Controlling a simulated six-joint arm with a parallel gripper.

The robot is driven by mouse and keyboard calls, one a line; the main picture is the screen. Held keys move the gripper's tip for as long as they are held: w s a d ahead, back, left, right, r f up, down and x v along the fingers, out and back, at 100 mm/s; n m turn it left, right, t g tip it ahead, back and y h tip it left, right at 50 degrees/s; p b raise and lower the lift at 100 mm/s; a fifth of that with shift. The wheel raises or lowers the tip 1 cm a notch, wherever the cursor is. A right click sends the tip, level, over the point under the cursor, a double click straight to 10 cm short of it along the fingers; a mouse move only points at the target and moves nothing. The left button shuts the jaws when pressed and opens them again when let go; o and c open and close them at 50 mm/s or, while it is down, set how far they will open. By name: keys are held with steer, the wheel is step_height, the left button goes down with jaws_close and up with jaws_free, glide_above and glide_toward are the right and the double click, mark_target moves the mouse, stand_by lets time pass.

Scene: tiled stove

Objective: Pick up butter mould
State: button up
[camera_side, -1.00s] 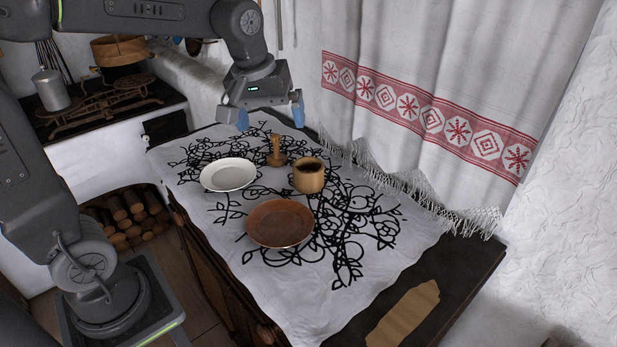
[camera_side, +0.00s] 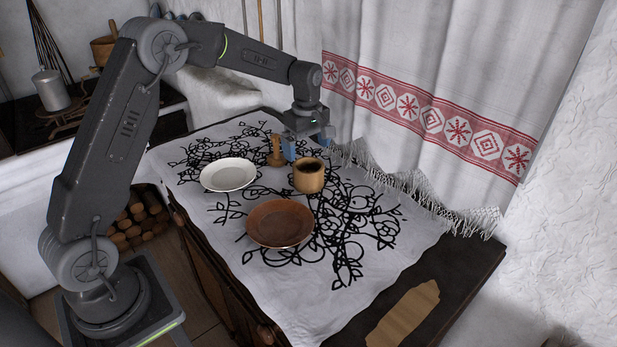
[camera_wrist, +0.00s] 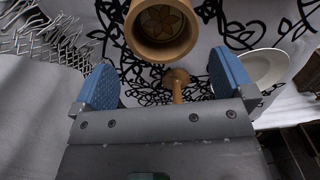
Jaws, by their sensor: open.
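A round wooden cup with a flower pattern on its inner floor, which looks like the butter mould (camera_side: 309,181), stands upright on the cloth. In the wrist view the mould (camera_wrist: 160,53) is at the top middle, its opening facing the camera. A wooden piece with an upright handle and round base (camera_side: 277,158) stands to its left and farther back; it also shows in the wrist view (camera_wrist: 178,84), between the fingers. My gripper (camera_side: 308,148) is open and empty, pointing down above and just behind the mould. Its blue fingers (camera_wrist: 164,66) appear apart from both wooden things.
A white plate (camera_side: 228,174) lies left of the mould and a brown plate (camera_side: 280,222) in front. The patterned cloth (camera_side: 375,265) covers most of the table. A fringed curtain (camera_side: 440,90) hangs close behind. A wooden board (camera_side: 404,312) lies at the front right.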

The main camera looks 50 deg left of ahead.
mark_target(308, 170)
step_height(308, 170, down, 3)
steer(key=shift+r, duration=0.15)
steer(key=f, duration=0.2)
steer(key=d+f, duration=0.1)
steer(key=f, duration=0.1)
steer(key=shift+s, duration=0.25)
steer(key=shift+f, duration=0.55)
steer(key=shift+c, duration=0.5)
steer(key=c, duration=0.7)
